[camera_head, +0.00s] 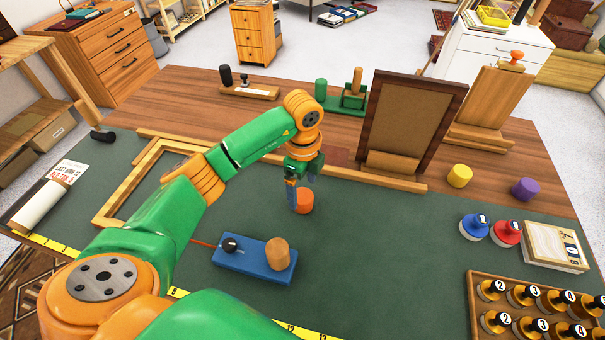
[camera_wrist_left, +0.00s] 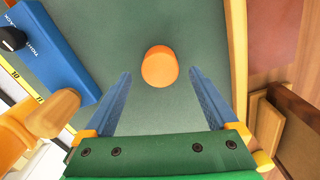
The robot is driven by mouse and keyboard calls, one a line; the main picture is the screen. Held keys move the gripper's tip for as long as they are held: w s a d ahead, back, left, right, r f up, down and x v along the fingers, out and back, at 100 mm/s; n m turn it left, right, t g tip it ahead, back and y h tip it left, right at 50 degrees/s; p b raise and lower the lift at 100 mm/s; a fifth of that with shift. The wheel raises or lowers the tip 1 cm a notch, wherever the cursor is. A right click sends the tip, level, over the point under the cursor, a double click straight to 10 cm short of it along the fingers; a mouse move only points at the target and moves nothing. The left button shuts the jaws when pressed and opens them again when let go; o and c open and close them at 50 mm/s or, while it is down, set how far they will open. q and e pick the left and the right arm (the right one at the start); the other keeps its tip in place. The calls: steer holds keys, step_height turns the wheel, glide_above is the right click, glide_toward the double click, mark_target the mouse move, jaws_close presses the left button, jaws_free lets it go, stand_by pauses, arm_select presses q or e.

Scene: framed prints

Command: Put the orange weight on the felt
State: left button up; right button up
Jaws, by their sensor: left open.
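The orange weight (camera_head: 305,201) is a short cylinder standing on the green table covering (camera_head: 390,260). My left gripper (camera_head: 294,196) points down beside and above it in the head view. In the left wrist view, the weight (camera_wrist_left: 160,67) shows ahead, between the two blue fingers of the left gripper (camera_wrist_left: 160,75), with gaps on both sides. That gripper is open and empty. A flat dark red patch (camera_head: 338,156) lies behind the wooden rail; it also shows in the left wrist view (camera_wrist_left: 274,40). I cannot tell which surface is the felt. My right gripper is not in view.
A blue block (camera_head: 245,262) with a black knob and wooden peg stands in front of the weight. Behind are a wooden rail (camera_head: 350,174) and an upright frame (camera_head: 413,115). Yellow (camera_head: 459,175) and purple (camera_head: 525,188) cylinders stand right. The green area right of the weight is clear.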

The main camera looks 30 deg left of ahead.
mark_target(302, 196)
arm_select(q)
step_height(302, 196, up, 8)
steer(key=shift+r, duration=0.15)
steer(key=shift+s, duration=0.1)
stand_by(0.4)
